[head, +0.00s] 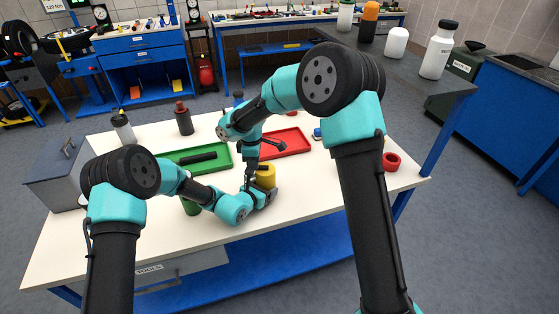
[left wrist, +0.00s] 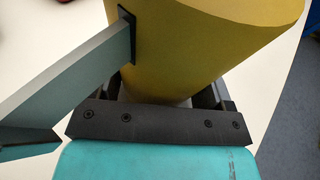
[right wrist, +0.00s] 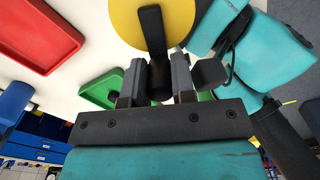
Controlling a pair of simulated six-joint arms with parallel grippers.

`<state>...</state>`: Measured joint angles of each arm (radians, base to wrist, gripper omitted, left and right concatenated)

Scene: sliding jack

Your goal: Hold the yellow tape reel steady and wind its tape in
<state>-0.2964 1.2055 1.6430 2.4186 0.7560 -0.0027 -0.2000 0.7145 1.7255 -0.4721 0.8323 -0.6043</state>
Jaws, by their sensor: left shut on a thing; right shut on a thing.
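The yellow tape reel (head: 266,176) is on the white table, near its front middle. My left gripper (head: 264,194) is shut on its lower part. In the left wrist view the reel (left wrist: 205,40) fills the top, and a grey tape strip (left wrist: 75,85) sticks out of a dark slot in its side. My right gripper (head: 254,178) is beside the reel. In the right wrist view its fingers (right wrist: 157,85) are shut on the dark crank handle (right wrist: 152,32) on the reel's yellow face (right wrist: 125,18). In the head view my arms partly hide the reel.
A green tray (head: 222,162) with a black object lies behind my left arm. A red tray (head: 295,142) is to the right. A green cylinder (head: 190,206) stands near my left forearm, and a red ring (head: 391,161) lies at the right edge. The front right table is clear.

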